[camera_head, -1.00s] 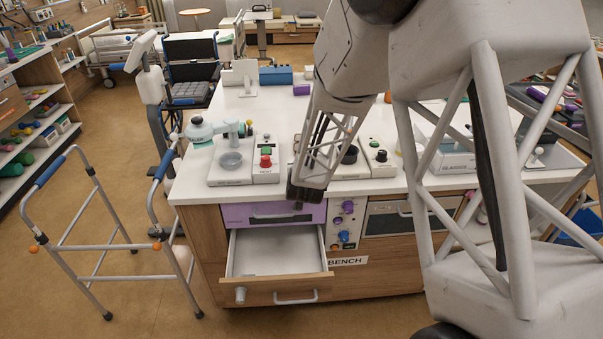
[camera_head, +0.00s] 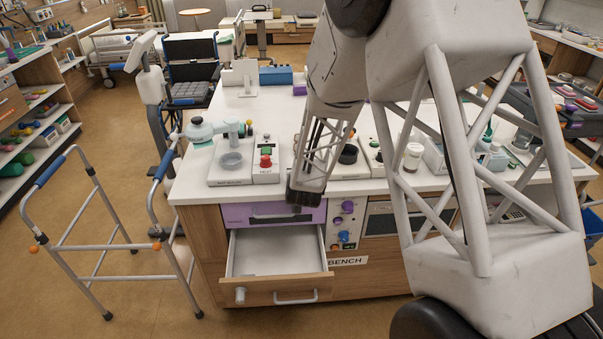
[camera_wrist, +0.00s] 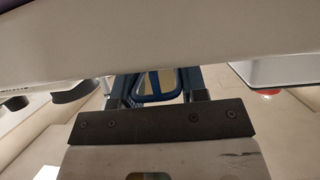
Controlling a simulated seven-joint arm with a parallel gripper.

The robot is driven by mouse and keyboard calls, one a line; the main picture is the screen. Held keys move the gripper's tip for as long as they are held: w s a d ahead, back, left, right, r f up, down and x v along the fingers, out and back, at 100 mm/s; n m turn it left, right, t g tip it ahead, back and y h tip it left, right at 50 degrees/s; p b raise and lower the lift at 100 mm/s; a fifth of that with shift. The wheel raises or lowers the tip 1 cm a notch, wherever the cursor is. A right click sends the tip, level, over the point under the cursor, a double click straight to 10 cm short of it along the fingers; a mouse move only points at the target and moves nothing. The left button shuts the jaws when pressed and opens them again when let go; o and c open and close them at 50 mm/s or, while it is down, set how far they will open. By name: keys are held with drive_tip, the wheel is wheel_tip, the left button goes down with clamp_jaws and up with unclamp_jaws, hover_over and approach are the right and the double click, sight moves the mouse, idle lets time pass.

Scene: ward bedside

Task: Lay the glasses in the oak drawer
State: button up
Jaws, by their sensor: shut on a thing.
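The oak drawer (camera_head: 250,292) stands pulled out at the front of the bench, below a shut purple drawer. Its pale inside looks empty. My gripper (camera_head: 303,199) hangs over the back right part of the open drawer, in front of the purple front. In the wrist view, a blue rounded frame (camera_wrist: 157,98), seemingly the glasses, sits between the dark fingers of my gripper (camera_wrist: 157,80), which is shut on it. Most of the glasses is hidden by the gripper body, and I cannot make them out in the head view.
The purple drawer front (camera_head: 240,214) and a panel of knobs (camera_head: 345,224) border the open drawer. A device with a red button (camera_head: 265,160) stands on the white bench top above. A walking frame (camera_head: 100,248) stands to the left. The floor before the drawer is clear.

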drive_tip(key=shift+f, duration=0.2)
idle(0.3)
drive_tip(key=o, duration=0.9)
drive_tip(key=shift+v, duration=1)
drive_tip(key=shift+f+v, duration=0.15)
drive_tip(key=shift+v, duration=1.3)
drive_tip(key=shift+f+v, duration=0.15)
drive_tip(key=shift+v, duration=1.3)
drive_tip(key=shift+s+a, duration=0.1)
drive_tip(key=shift+r, duration=0.15)
